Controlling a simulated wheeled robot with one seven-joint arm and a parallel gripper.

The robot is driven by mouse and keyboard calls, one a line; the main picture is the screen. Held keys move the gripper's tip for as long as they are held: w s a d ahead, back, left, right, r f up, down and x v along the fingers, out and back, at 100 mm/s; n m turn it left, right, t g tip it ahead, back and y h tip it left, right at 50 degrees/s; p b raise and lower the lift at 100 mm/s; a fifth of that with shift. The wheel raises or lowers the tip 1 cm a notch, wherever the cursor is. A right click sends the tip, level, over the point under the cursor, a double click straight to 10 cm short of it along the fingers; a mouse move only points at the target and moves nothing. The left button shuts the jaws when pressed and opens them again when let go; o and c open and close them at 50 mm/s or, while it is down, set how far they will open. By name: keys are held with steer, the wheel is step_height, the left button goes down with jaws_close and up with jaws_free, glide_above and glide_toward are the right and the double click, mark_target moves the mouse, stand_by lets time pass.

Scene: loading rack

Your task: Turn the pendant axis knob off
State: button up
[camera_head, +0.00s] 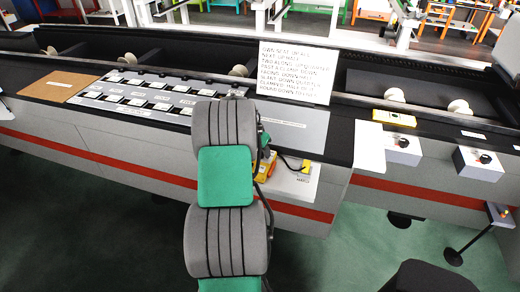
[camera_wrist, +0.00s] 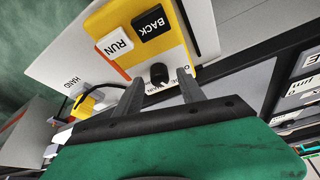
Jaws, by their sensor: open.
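The yellow pendant (camera_wrist: 178,62) lies on a white plate in the wrist view, with a white RUN button (camera_wrist: 114,44) and a black BACK button (camera_wrist: 151,23). The small black axis knob (camera_wrist: 158,73) sits near the pendant's edge, beside lettering that is partly hidden. My gripper (camera_wrist: 159,79) is open, with one finger on each side of the knob; I cannot tell if either finger touches it. In the head view, part of the yellow pendant (camera_head: 263,173) shows past my arm, which hides the knob and my fingers.
A small yellow part (camera_wrist: 85,105) with a black cable is beside the pendant. The long rack has a panel of labelled switches (camera_head: 140,95) and a white sign (camera_head: 295,73). Two white knob boxes (camera_head: 403,151) (camera_head: 478,163) are at right.

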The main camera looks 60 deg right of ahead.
steer(key=shift+c, duration=0.5)
jaws_close()
